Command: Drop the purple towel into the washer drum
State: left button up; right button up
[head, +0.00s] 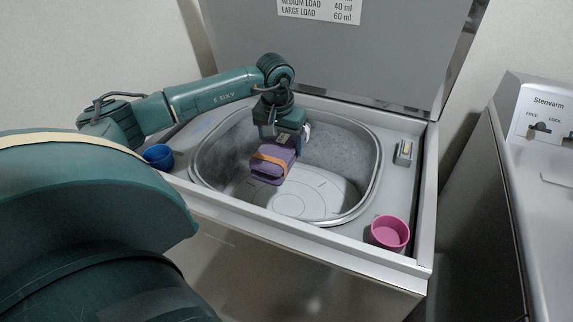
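The purple towel (268,169) is a folded bundle with an orange band around it. It hangs below my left gripper (282,143), over the opening of the washer drum (316,196). My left gripper points down from the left arm and appears shut on the top of the towel; its fingertips are mostly hidden. The drum is an open oval tub with grey walls and a pale, ribbed bottom, and nothing else shows in it. My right gripper is not in view.
The washer lid (345,58) stands open behind the drum. A blue cup (158,157) sits left of the opening and a pink cup (389,234) at the front right. A small latch (404,152) is on the right deck. Another appliance (545,180) stands at the right.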

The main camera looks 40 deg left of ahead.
pick_arm(q)
jog(key=o, duration=0.5)
notch_tip(320, 180, up, 13)
jog(key=s, duration=0.2)
jog(key=shift+d, duration=0.3)
jog(key=shift+r, duration=0.1)
